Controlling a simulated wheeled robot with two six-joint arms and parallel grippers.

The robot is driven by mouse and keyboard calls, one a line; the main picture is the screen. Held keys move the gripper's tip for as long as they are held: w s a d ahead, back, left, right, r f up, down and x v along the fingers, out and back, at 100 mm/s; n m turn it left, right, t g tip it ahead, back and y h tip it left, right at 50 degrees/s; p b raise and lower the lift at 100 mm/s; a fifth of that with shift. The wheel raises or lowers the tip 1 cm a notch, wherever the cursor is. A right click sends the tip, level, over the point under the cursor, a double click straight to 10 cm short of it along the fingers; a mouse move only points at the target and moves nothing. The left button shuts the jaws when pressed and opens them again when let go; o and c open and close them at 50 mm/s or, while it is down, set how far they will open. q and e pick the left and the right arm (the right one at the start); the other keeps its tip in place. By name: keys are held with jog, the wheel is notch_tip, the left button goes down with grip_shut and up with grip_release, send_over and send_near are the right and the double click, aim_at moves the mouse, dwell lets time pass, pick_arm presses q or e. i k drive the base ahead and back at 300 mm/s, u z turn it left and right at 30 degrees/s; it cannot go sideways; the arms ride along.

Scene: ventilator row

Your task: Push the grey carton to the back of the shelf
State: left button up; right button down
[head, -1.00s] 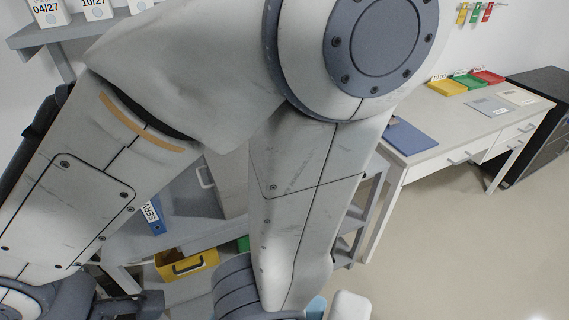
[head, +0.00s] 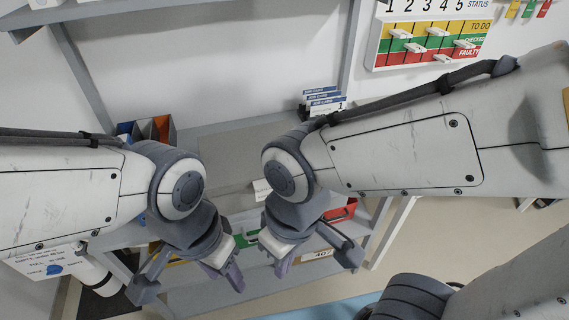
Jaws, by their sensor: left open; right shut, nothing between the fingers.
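The grey carton (head: 225,152) appears as a broad grey top on the shelf (head: 285,122), behind my two wrists. A pale label shows at its front edge, between the wrists. My wrists and forearms hide its sides, so I cannot tell how far it stands from the shelf's back. My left gripper (head: 237,262) is open and empty, pointing down in front of and below the carton. My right gripper (head: 284,267) is shut and empty, just right of the left one, also low in front. Neither gripper visibly touches the carton.
Blue and orange folders (head: 162,128) stand left of the carton. Job cards (head: 323,100) stand at the back right. Lower down are a green bin (head: 248,240), a red bin (head: 341,212) and a box labelled 407 (head: 318,256). A status board (head: 430,42) hangs on the wall.

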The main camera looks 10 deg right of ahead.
aim_at(234, 203)
jog(key=z, duration=1.1)
jog(key=k, duration=0.8)
jog(key=u, duration=0.5)
